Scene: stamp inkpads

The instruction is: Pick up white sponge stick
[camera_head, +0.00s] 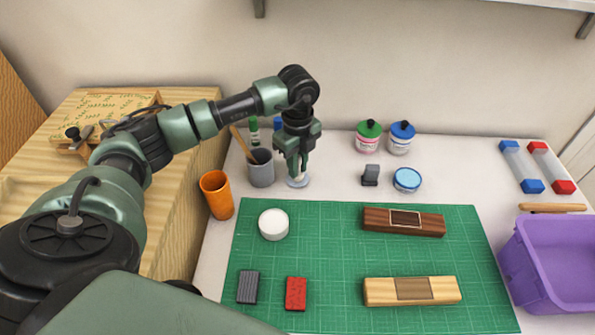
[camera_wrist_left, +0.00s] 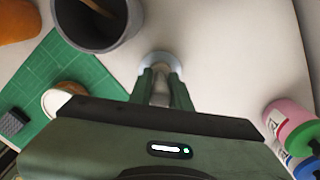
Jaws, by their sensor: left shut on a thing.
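The white sponge stick (camera_head: 298,182) stands upright on the white table behind the green mat, with its pale round base at the bottom. My left gripper (camera_head: 296,167) points down over it and is shut on its shaft. In the left wrist view the stick (camera_wrist_left: 161,88) shows between the two fingers of the left gripper (camera_wrist_left: 162,76), with its round base beyond the fingertips. The base appears to be on or very near the table. The fingers hide part of the shaft. My right gripper is not in view.
A grey cup (camera_head: 261,170) with a wooden stick stands close left of the gripper, an orange cup (camera_head: 217,196) further left. Ink bottles (camera_head: 368,138) and a blue-lidded pad (camera_head: 407,179) are to the right. The green mat (camera_head: 330,250) holds blocks and a white round pad (camera_head: 273,224). A purple bin (camera_head: 550,262) stands right.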

